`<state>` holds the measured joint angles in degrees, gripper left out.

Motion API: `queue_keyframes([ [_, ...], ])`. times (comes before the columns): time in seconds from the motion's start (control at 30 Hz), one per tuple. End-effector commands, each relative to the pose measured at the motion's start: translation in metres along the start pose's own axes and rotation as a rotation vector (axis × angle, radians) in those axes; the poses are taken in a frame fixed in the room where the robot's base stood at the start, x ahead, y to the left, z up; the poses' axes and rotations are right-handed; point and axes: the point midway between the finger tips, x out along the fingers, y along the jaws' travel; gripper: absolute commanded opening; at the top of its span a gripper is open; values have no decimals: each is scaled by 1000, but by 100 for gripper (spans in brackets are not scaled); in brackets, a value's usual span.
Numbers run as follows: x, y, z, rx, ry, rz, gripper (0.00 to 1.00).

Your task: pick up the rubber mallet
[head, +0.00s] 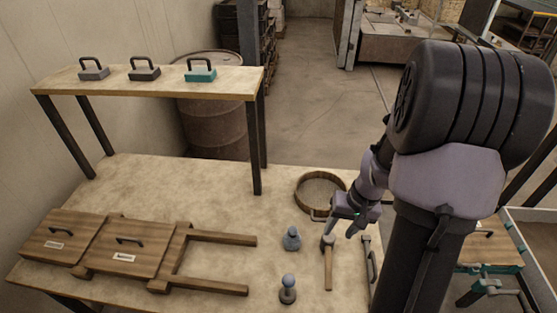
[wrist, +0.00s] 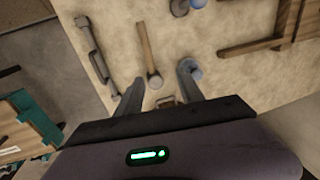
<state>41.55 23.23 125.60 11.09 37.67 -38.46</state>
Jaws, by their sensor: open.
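The rubber mallet (head: 328,268) lies on the table, with a pale wooden handle and a greyish head. In the head view its head end is farther from the camera and its handle runs toward the front. My gripper (head: 343,224) is open, close to the mallet's head end. In the wrist view the mallet (wrist: 147,47) shows with its head between the open fingers of my gripper (wrist: 161,74) in the picture. Its handle extends away beyond the fingertips. The gripper holds nothing. I cannot tell the exact height of the fingers above the table.
A long dark-handled tool (head: 371,267) lies right of the mallet. Two blue-knobbed objects (head: 292,240) (head: 288,291) stand to its left. A round wooden-rimmed sieve (head: 320,177) lies behind. Wooden boxes (head: 125,246) and an open frame (head: 213,238) are left. A raised shelf (head: 150,83) stands behind.

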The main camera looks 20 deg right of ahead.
Motion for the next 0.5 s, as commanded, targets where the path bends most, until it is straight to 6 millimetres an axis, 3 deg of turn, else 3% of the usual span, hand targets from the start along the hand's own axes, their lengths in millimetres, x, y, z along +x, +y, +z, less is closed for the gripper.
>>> queue_keyframes([
  [0.03,6,15,2,18,-23,-5,45],
  [0.13,22,32,4,23,-39,-9,45],
  [0.5,128,33,10,22,-44,-9,45],
])
